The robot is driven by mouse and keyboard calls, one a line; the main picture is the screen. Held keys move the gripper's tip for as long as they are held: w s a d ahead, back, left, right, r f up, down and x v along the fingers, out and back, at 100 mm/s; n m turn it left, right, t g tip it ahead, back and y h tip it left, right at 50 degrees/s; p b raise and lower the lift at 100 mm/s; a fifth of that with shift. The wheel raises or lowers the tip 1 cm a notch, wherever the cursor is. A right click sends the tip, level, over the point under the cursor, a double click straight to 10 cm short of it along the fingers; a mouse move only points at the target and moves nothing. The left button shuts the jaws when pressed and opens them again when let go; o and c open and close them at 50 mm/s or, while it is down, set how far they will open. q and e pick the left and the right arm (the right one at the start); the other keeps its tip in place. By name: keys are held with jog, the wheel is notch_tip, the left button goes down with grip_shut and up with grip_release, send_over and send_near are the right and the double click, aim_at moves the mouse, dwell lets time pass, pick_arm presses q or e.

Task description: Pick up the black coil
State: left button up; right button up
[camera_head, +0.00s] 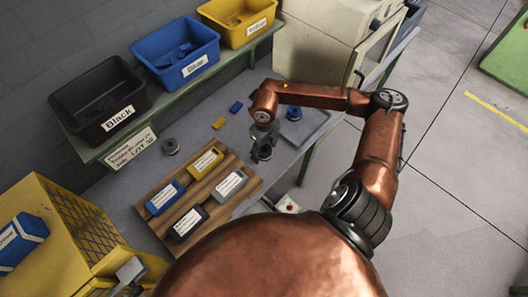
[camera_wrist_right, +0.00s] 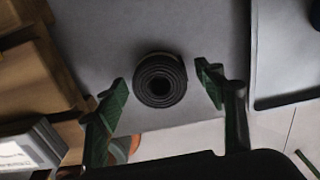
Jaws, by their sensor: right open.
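The black coil (camera_wrist_right: 160,79) lies flat on the grey table top in the right wrist view, its round hole facing the camera. My right gripper (camera_wrist_right: 164,84) is open, with one green finger to the left of the coil and one to the right. A gap shows between each finger and the coil in this view. In the head view my right gripper (camera_head: 263,139) points down over the table, right of the wooden board. There the coil is largely hidden by the gripper. My left gripper is not in view.
A wooden board (camera_head: 222,204) holds several labelled blocks left of the gripper. Black (camera_head: 97,101), blue (camera_head: 176,52) and yellow (camera_head: 238,18) bins stand on the shelf behind.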

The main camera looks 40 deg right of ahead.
jog(key=shift+f, duration=0.35)
jog(key=c, duration=0.7)
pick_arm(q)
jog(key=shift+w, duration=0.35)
pick_arm(e)
jog(key=c, duration=0.6)
jog(key=shift+r, duration=0.15)
